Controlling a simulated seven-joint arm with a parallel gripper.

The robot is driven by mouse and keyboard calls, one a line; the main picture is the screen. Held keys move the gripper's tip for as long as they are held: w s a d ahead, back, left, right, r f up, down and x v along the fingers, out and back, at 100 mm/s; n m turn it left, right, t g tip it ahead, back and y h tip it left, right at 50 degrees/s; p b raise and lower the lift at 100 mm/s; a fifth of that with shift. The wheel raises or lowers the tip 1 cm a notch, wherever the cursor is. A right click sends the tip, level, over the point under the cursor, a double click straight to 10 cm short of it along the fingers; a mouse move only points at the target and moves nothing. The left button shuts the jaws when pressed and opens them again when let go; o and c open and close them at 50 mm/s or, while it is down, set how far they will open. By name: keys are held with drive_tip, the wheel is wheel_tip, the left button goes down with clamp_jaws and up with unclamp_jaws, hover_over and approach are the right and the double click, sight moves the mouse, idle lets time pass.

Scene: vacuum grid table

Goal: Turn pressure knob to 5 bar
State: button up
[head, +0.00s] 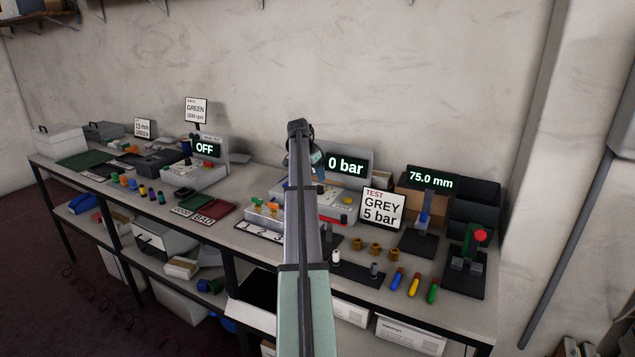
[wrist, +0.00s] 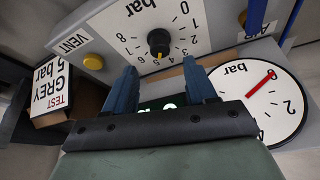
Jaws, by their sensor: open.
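The pressure knob (wrist: 159,43) is black with a yellow pointer, on a pale dial plate marked in bar. Its pointer faces down in the wrist view, toward the middle numbers; the exact number is too small to tell. My gripper (wrist: 160,64) is open, its two blue fingers apart, just short of the knob and not visibly around it. In the head view my arm hides the knob. The display (head: 346,166) reads 0 bar. The round gauge (wrist: 262,100) has a red needle pointing up-right. A sign (head: 381,208) reads TEST GREY 5 bar.
A yellow VENT button (wrist: 93,61) sits beside the knob. A 75.0 mm display (head: 433,180) and a red-knobbed fixture (head: 466,258) stand to the right. Several coloured small parts lie on the bench (head: 250,232) in front. An OFF display (head: 207,148) is at left.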

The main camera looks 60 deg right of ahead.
drive_tip(key=v, duration=0.7)
drive_tip(key=shift+r, duration=0.2)
drive_tip(key=shift+a, duration=0.1)
